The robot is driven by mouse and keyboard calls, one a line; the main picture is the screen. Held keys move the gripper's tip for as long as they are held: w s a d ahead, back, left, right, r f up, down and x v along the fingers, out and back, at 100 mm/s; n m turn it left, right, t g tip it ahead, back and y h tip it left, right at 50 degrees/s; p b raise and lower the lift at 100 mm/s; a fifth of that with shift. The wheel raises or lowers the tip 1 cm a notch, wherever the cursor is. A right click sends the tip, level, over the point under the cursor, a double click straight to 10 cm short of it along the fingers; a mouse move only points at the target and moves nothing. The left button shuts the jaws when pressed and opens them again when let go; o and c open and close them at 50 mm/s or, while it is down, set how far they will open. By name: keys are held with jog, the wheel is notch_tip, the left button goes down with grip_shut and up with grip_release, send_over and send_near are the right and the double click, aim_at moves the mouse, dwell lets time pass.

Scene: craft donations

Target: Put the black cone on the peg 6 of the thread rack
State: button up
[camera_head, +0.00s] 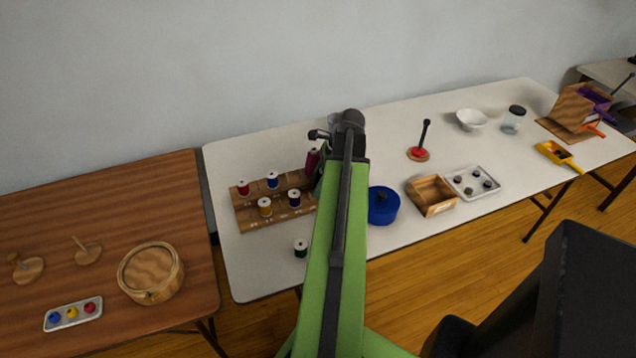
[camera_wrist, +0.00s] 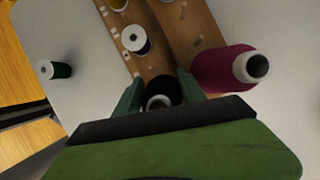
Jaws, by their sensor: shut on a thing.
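The black cone (camera_wrist: 166,87) is between the green fingers of my gripper (camera_wrist: 158,86) in the wrist view, its pale-rimmed top end facing the camera. My gripper is shut on it. The cone is over the wooden thread rack (camera_wrist: 181,43); I cannot tell whether it is seated on a peg or held above. A magenta cone (camera_wrist: 220,69) stands just right of my gripper. In the head view the rack (camera_head: 247,226) is on the white table, and my arm hides its right end and the black cone. The peg numbers are too small to read.
Red (camera_head: 243,188), blue (camera_head: 272,181), yellow (camera_head: 265,207) and navy (camera_head: 294,198) spools are on the rack. A blue pot (camera_head: 383,206) and wooden box (camera_head: 431,196) are right of my arm.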

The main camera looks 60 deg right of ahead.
jog(key=o, duration=1.5)
jog(key=shift+r, duration=0.1)
jog(key=p+v, duration=1.6)
jog(key=v, duration=0.1)
jog(key=shift+d+r, duration=0.1)
